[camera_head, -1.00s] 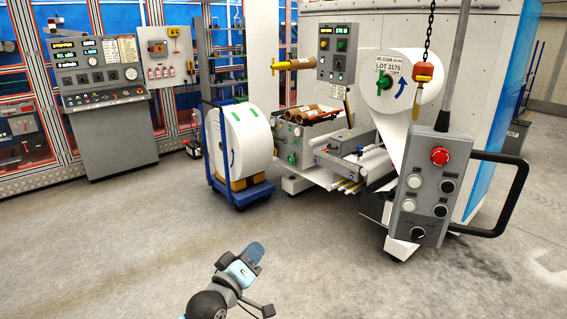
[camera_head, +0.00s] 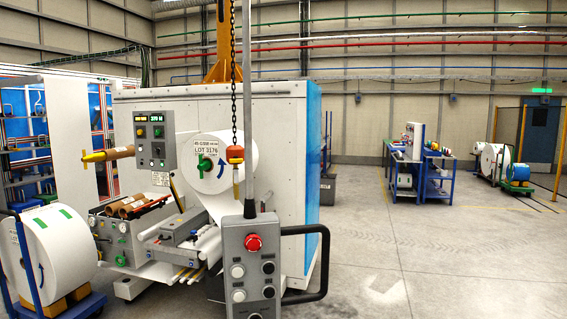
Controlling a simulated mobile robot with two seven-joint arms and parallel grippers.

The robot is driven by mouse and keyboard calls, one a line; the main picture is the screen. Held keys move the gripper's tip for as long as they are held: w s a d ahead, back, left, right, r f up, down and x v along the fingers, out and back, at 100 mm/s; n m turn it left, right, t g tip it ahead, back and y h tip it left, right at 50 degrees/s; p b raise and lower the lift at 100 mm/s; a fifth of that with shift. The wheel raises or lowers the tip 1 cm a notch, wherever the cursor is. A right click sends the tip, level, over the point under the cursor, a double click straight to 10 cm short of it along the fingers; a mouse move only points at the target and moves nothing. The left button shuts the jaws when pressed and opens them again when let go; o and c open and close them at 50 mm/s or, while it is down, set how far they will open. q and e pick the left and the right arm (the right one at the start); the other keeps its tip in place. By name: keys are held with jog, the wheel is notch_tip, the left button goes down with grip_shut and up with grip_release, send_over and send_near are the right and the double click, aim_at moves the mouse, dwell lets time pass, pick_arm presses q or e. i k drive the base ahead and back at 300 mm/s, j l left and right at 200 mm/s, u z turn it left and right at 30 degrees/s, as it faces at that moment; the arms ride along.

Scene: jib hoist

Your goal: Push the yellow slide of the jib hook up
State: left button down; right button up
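The jib hook (camera_head: 235,156) hangs on a dark chain in front of the white machine, left of the picture's middle. It has an orange-red block on top and a narrow yellow part (camera_head: 236,174) below it, likely the slide. The part is too small for me to tell the slide's position. The hook hangs in front of the white paper roll (camera_head: 238,150) marked LOT 3176. Neither of my grippers is in this view.
A grey pendant control box (camera_head: 252,262) with a red button and a black handle (camera_head: 322,265) hangs on a pole close in front of the machine. A blue cart with a white roll (camera_head: 45,250) stands at left. The floor at right (camera_head: 420,265) is clear.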

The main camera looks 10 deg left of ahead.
aim_at(235, 161)
jog(key=i+j+z, duration=0.4)
jog(key=j, duration=0.2)
jog(key=i+j+z, duration=0.15)
jog(key=j, duration=0.2)
jog(key=i+j+z, duration=0.1)
jog(key=j, duration=0.25)
jog(key=i+j+z, duration=0.1)
jog(key=j, duration=0.25)
jog(key=i+j, duration=0.1)
jog(key=j, duration=0.25)
jog(key=i+j, duration=0.15)
jog(key=j, duration=0.3)
jog(key=i+j, duration=0.15)
jog(key=j, duration=0.25)
jog(key=i+j+z, duration=0.1)
jog(key=j, duration=0.35)
jog(key=i+j, duration=0.15)
jog(key=j, duration=0.25)
jog(key=i+j+z, duration=0.1)
jog(key=j, duration=0.35)
